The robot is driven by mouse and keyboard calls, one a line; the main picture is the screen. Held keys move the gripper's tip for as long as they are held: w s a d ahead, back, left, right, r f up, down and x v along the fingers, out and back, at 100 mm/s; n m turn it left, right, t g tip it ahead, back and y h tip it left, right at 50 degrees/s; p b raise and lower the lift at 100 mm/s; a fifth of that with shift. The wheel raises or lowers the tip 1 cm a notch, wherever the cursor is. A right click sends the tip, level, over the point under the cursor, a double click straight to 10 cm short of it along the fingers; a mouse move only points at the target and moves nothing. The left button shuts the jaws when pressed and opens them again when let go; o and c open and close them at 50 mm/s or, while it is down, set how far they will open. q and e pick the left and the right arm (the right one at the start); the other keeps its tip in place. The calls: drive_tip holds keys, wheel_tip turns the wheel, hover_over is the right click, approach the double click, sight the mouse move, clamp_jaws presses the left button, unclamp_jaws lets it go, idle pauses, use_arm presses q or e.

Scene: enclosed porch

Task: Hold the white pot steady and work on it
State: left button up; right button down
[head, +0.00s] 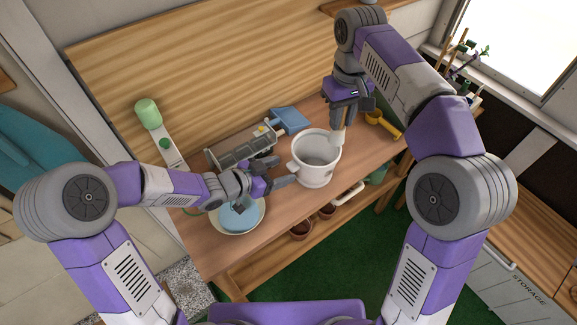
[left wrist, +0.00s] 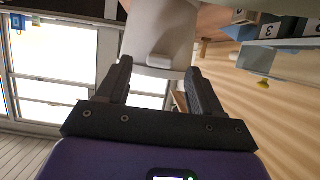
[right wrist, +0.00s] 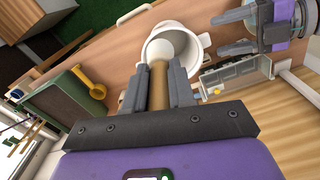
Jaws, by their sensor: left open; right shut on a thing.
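The white pot (head: 316,172) stands upright on the wooden bench and has small side lugs. My left gripper (head: 281,178) is open at the pot's left side. In the left wrist view the lug (left wrist: 165,62) lies between the open fingers, with no clear contact. My right gripper (head: 346,115) is above the pot's far right rim, shut on a tool. The tool (right wrist: 158,88) has a tan handle and a pale flared end, which reaches into the pot in the right wrist view. The pot's bottom and the tool's tip are hidden.
A bowl with a blue inside (head: 237,217) sits under my left arm. A yellow object (head: 382,123) lies to the right. Small pots (head: 301,230) are on the shelf below.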

sight(289, 168)
use_arm(q)
drive_tip(key=shift+x, duration=1.75)
clamp_jaws()
